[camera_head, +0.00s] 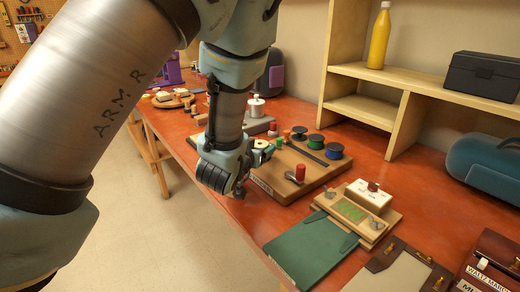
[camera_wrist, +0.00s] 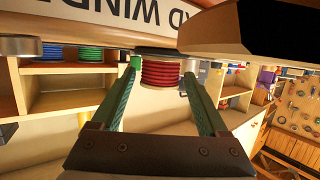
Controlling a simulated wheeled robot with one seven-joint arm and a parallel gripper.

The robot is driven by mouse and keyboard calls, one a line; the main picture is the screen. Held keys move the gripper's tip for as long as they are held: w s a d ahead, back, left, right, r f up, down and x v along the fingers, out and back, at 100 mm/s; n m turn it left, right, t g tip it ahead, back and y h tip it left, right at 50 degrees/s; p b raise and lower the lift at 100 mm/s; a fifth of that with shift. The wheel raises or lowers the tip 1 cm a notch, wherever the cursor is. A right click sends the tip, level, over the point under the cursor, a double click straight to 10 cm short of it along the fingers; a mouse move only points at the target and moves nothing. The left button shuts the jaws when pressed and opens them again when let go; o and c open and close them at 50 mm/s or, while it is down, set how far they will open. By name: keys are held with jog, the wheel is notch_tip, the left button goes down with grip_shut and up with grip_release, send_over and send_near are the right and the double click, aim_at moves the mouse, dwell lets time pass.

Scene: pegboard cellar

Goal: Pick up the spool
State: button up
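A red-wound spool (camera_wrist: 161,73) with pale flanges shows between my fingertips in the wrist view, which is upside down. My gripper (camera_wrist: 163,78) is open, with one green-padded finger on each side of the spool. The gaps look narrow, and contact cannot be made out. In the head view my gripper hangs low at the front left of the wooden winder board (camera_head: 285,192). My arm hides part of this area.
Green (camera_head: 316,141) and blue (camera_head: 334,151) spools stand on the board's back right. A wooden block with a white box (camera_head: 370,194) and a green mat (camera_head: 311,250) lie to the right. Shelves stand behind.

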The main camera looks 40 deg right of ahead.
grip_shut()
dwell(0.4)
jog(key=shift+r, duration=0.1)
